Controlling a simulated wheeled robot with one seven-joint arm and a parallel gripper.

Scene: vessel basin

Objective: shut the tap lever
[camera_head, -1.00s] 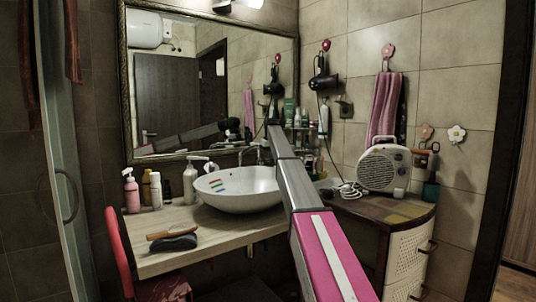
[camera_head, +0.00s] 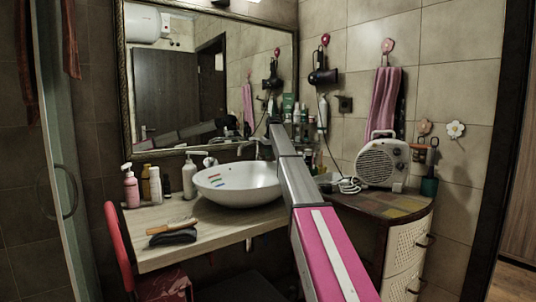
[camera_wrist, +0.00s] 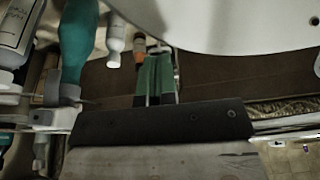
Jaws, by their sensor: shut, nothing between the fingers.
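The tap (camera_head: 256,146) is a thin metal spout at the back right of the white basin (camera_head: 238,186), beside my arm in the head view. Its lever cannot be made out there; my arm covers that side. My gripper (camera_wrist: 156,72) shows in the wrist view as two green-padded fingers close together, empty. The head view hides it behind my arm. In the wrist view the basin (camera_wrist: 225,20) fills the upper right, close to the fingers. I cannot pick out the tap or its lever for sure in the wrist view.
Bottles crowd the wrist view's left, including a teal one (camera_wrist: 78,42) and a small white one (camera_wrist: 115,42) near the fingers. The mirror (camera_head: 195,85) stands behind the basin. A white heater (camera_head: 382,163) sits on the right cabinet. A brush (camera_head: 172,227) lies on the counter.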

